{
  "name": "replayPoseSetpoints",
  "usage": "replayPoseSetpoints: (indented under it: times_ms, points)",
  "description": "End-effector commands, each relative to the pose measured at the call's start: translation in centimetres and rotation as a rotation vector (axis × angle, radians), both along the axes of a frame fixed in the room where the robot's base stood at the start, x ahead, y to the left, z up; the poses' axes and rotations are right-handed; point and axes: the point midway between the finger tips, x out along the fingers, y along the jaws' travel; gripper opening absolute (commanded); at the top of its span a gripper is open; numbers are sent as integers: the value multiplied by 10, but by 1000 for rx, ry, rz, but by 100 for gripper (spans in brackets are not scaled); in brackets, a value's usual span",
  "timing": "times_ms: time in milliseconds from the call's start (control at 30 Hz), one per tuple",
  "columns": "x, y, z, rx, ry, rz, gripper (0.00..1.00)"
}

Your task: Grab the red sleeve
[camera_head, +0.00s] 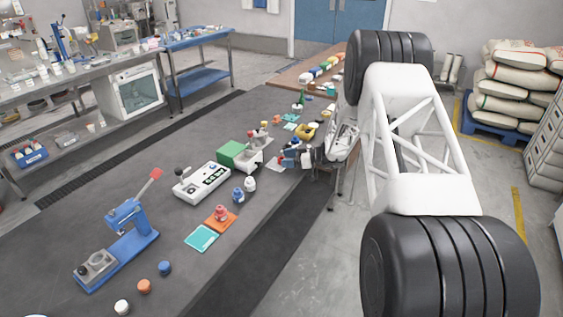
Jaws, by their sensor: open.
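My gripper (307,157) is at the far right side of the dark table, small and partly hidden by my own arm. It is open, beside a cluster of small blue and red parts (287,161); I cannot tell whether it touches them. A red sleeve-like grip (149,183) covers the lever of a blue press (128,235) at the front left, well apart from my gripper. A red bottle-like piece (221,213) stands on an orange pad (213,224) near the middle. I cannot tell for certain which red thing is the sleeve.
A white-grey control box (202,183) and a green-and-white machine (240,154) stand mid-table, left of my gripper. Blue and white bottles (244,189) stand before them. A teal pad (201,238) and small caps (144,286) lie nearer the front. The table's left strip is clear.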

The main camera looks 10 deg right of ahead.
Motion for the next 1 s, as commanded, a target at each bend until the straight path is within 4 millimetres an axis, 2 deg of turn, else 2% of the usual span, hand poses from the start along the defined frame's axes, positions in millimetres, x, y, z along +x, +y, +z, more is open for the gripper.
replayPoseSetpoints:
  times_ms: [200, 700, 767, 1000]
  points:
    - [4, 10, -2, 0, 0, 1, 65]
    - [4, 10, -2, 0, 0, 0, 65]
    - [4, 10, -2, 0, 0, 0, 57]
    - [4, 10, -2, 0, 0, 0, 21]
